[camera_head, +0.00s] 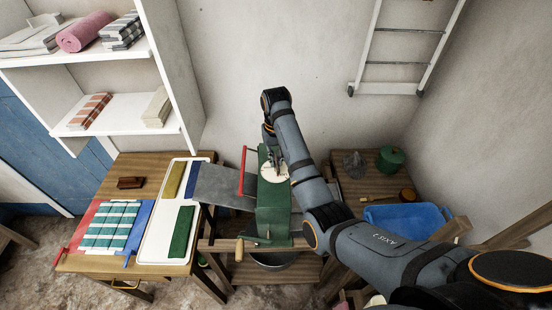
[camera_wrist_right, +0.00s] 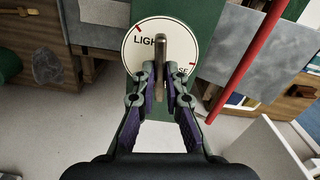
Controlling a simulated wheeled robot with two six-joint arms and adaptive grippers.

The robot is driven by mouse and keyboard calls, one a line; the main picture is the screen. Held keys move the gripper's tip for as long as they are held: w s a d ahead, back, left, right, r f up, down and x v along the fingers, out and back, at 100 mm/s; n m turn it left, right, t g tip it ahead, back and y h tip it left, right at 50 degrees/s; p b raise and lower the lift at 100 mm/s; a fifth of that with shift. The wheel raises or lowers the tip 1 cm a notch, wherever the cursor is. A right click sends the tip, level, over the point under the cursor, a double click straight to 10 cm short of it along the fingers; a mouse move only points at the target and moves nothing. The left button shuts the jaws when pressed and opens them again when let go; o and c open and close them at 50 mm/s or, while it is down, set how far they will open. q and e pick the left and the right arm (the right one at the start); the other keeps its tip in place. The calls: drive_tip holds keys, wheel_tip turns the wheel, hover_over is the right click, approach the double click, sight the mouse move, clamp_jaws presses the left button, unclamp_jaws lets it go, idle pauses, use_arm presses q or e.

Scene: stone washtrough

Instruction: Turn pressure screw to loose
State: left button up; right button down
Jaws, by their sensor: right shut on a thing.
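The pressure screw is a metal bar handle (camera_wrist_right: 161,50) on a round white dial (camera_wrist_right: 131,58), on top of a green machine (camera_head: 273,215). The dial shows red marks and black lettering, "LIGH" at upper left and "SE" at right, the rest hidden. The bar stands almost upright in the wrist view. My right gripper (camera_wrist_right: 160,74) is shut on the bar, one finger on each side. In the head view the dial (camera_head: 269,176) is partly covered by my right gripper (camera_head: 276,158). My left gripper is in neither view.
A red bar (camera_head: 243,171) and a wooden crank handle (camera_head: 239,250) are on the machine's left. A table (camera_head: 147,166) with cloths and a white tray (camera_head: 153,246) stands left. A blue basin (camera_head: 405,220) and a green pot (camera_head: 390,158) are right.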

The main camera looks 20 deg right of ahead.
drive_tip(key=m, duration=0.5)
drive_tip(key=shift+w+r+m, duration=0.2)
drive_tip(key=shift+r+m, duration=0.1)
drive_tip(key=m, duration=1)
drive_tip(key=shift+m, duration=2.3)
drive_tip(key=c, duration=1.4)
unclamp_jaws()
drive_tip(key=shift+s, duration=0.1)
drive_tip(key=shift+f, duration=0.15)
